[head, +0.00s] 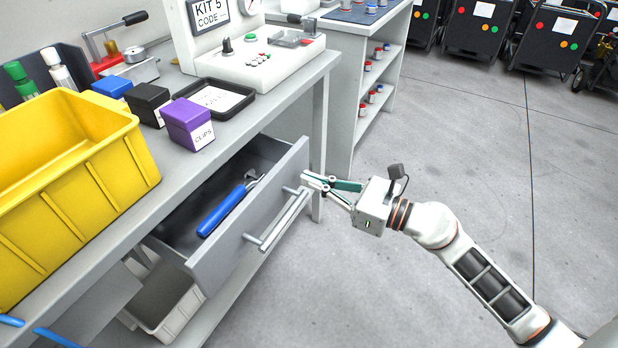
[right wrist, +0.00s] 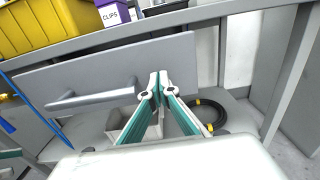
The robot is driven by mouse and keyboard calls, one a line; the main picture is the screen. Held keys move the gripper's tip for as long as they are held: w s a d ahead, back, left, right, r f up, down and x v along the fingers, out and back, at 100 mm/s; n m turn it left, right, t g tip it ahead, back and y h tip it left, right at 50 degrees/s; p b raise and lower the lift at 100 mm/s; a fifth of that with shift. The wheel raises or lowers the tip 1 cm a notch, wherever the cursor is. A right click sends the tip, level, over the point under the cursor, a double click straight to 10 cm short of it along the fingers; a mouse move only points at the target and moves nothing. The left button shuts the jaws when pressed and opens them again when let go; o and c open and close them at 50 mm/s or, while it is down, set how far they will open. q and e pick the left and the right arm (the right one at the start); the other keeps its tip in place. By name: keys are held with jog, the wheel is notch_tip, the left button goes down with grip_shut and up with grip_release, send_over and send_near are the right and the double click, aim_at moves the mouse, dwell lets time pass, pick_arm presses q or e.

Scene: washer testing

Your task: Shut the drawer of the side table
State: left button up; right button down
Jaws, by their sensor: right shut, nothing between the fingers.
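The side table's grey drawer (head: 228,238) is pulled open from under the tabletop. In the right wrist view, the closed fingertips (right wrist: 158,80) overlap the drawer front (right wrist: 110,68), to the right of the handle (right wrist: 90,101). I cannot tell whether they touch it.
A yellow bin (head: 70,190), a purple clips box (head: 188,124) and a black tray (head: 215,97) stand on the tabletop. A pale bin (head: 165,300) is on the shelf below the drawer.

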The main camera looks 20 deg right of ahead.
aim_at(295, 171)
pick_arm(q)
jog(key=shift+f, duration=0.1)
pick_arm(e)
jog(key=shift+w+a, duration=0.4)
jog(key=shift+w, duration=0.1)
jog(key=shift+w+a+r+p, duration=0.25)
jog(key=shift+w+a, duration=0.2)
jog(key=shift+w, duration=0.2)
jog(key=shift+w+a+r+p, duration=0.25)
jog(key=shift+w+a, duration=0.2)
jog(key=shift+w, duration=0.15)
jog(key=x, duration=0.6)
jog(key=f+p+x, duration=0.1)
jog(key=x, duration=0.2)
jog(key=shift+a, duration=0.15)
pick_arm(q)
jog(key=shift+s+a+f+m+y, duration=0.3)
jog(key=shift+s+a+f, duration=0.4)
jog(key=shift+a, duration=0.15)
jog(key=shift+w+r, duration=0.15)
jog(key=shift+w, duration=0.05)
pick_arm(e)
jog(key=shift+r, duration=0.1)
pick_arm(q)
jog(key=shift+r, duration=0.1)
